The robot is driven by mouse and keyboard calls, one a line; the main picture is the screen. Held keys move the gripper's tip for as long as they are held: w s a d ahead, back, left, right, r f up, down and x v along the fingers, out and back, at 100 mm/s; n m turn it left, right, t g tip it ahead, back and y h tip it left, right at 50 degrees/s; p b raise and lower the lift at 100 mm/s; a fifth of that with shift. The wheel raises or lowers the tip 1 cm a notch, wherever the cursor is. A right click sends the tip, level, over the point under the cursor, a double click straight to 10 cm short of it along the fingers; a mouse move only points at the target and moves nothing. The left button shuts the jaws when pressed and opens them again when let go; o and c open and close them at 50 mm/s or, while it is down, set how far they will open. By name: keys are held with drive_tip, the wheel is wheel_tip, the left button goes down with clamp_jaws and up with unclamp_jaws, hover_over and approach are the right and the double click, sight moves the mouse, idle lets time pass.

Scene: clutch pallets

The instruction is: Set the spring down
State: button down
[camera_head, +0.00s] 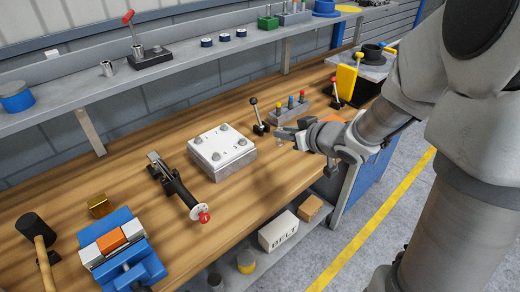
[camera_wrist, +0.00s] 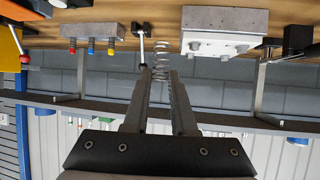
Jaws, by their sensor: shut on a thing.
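The spring (camera_wrist: 161,57) is a thin metal coil. In the wrist view it stands between the two fingers of my gripper (camera_wrist: 160,78), which is shut on it, and its free end reaches past the fingertips. In the head view my gripper (camera_head: 285,133) is above the wooden bench, to the right of the white-topped block (camera_head: 222,148); the spring is too small to make out clearly there. I cannot tell whether the spring touches the bench (camera_head: 262,185).
A black-knobbed lever (camera_head: 258,118) stands close left of my gripper. A grey block with coloured pegs (camera_head: 291,107) is just behind it. A toggle clamp (camera_head: 178,187) and a blue vise (camera_head: 122,250) are further left. Bench wood in front of the white-topped block is clear.

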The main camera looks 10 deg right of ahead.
drive_tip(key=b+x, duration=0.1)
drive_tip(key=x, duration=0.3)
drive_tip(key=b+x, duration=0.1)
drive_tip(key=x, duration=0.4)
drive_tip(key=shift+f, duration=0.35)
drive_tip(key=shift+f+b, duration=0.8)
drive_tip(key=shift+f, duration=1.05)
drive_tip(key=shift+f, duration=0.25)
drive_tip(key=c, duration=1)
unclamp_jaws()
drive_tip(key=shift+r, duration=0.1)
